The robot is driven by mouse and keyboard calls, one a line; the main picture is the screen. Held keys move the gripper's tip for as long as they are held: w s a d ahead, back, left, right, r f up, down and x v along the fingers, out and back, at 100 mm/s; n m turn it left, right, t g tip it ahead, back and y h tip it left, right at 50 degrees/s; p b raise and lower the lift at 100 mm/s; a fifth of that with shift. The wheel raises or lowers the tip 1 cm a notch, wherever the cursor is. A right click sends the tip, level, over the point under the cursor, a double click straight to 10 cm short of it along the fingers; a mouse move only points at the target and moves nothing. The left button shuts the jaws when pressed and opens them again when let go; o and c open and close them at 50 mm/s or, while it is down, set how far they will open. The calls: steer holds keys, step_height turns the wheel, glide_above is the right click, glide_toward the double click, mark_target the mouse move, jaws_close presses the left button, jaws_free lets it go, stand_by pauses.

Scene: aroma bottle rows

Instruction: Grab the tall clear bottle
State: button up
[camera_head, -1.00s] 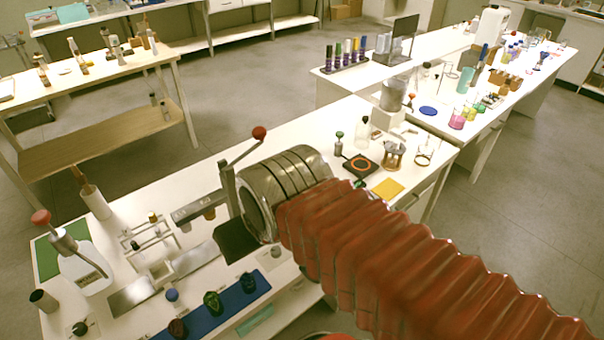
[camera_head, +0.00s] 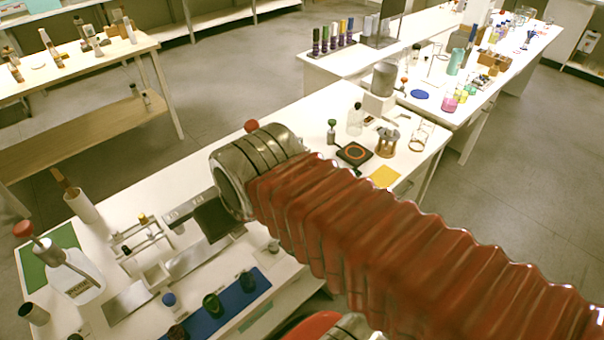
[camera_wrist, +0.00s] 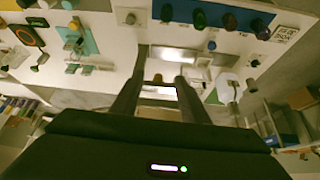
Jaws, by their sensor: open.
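In the head view a clear bottle with a dark cap (camera_head: 355,120) stands upright at the back of the near table, behind the black pad with the orange ring. I cannot tell for certain that it is the tall clear bottle, nor pick it out in the wrist view. My gripper (camera_wrist: 160,65) is open in the wrist view, its two dark fingers apart. A small orange-topped thing (camera_wrist: 157,78) shows between them, apparently beyond the fingers.
A blue mat (camera_head: 235,308) with several dark-capped bottles lies at the front. A white labelled bottle (camera_head: 78,280) with a red-knobbed top stands at left. The black pad (camera_head: 354,154), a yellow sheet (camera_head: 385,177) and a wooden stand (camera_head: 387,140) are near the clear bottle.

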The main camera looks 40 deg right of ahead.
steer(key=w+d+f+m+t+h, duration=0.1)
steer(key=w+d+f+h, duration=0.15)
steer(key=w+d, duration=0.5)
steer(key=w+d+f+m+t+h, duration=0.1)
steer(key=w+d+f, duration=0.3)
steer(key=d, duration=0.6)
steer(key=d+f+m+t, duration=0.2)
steer(key=d+f+t, duration=0.1)
steer(key=d+f, duration=0.8)
steer(key=d, duration=0.3)
steer(key=shift+w+t, duration=0.3)
steer(key=shift+w, duration=0.1)
steer(key=shift+w+f+h, duration=0.1)
steer(key=shift+h, duration=0.15)
steer(key=shift+x, duration=4.2)
steer(key=shift+w+d, duration=0.1)
